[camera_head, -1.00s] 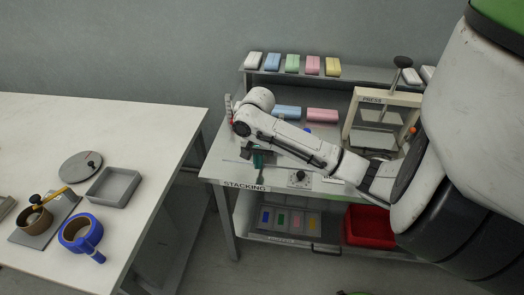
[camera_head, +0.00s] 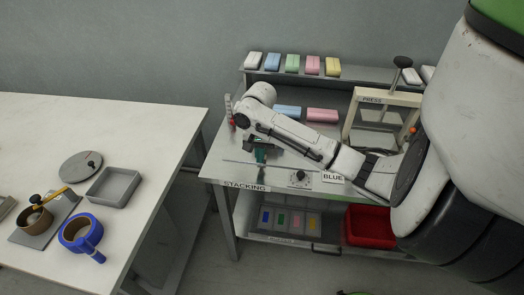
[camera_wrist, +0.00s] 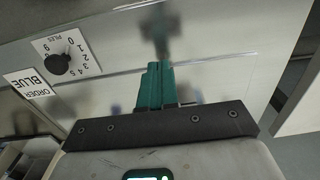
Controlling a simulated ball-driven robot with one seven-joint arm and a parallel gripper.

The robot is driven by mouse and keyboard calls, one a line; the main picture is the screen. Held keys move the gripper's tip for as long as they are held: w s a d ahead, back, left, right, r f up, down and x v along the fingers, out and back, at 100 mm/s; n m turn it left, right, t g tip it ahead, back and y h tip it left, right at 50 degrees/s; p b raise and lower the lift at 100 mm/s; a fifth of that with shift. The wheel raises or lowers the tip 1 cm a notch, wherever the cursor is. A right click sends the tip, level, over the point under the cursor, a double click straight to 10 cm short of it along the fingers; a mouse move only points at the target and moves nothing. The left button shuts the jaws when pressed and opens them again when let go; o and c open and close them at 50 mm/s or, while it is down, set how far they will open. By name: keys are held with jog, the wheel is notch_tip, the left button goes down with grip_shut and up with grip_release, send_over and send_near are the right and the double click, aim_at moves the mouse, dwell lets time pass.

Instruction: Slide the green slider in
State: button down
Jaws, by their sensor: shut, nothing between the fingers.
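My gripper (camera_head: 261,155) is above the front left part of the steel bench, behind the STACKING label. Its teal fingers are together and empty, and they also show in the wrist view (camera_wrist: 155,87). A dark blurred reflection lies on the metal ahead of them. A green patch (camera_head: 281,218) sits between a blue and a pink one on a grey panel on the lower shelf, away from my gripper. I cannot tell whether this patch is the green slider. My arm hides part of the bench top.
A dial (camera_head: 299,177) and a BLUE order card (camera_head: 333,177) are at the bench front. The press (camera_head: 372,120) stands right, a red bin (camera_head: 369,227) below. Coloured blocks line the back shelf (camera_head: 345,74). A white table (camera_head: 140,125) is left, across a gap.

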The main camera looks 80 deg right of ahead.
jog(key=shift+d+r, duration=0.1)
jog(key=shift+d, duration=0.7)
jog(key=shift+a, duration=0.15)
jog(key=shift+a+p, duration=0.45)
jog(key=shift+p, duration=0.1)
notch_tip(320, 180, up, 8)
jog(key=p, duration=0.8)
jog(key=shift+w+a, duration=0.1)
jog(key=shift+a, duration=0.05)
dwell(0.4)
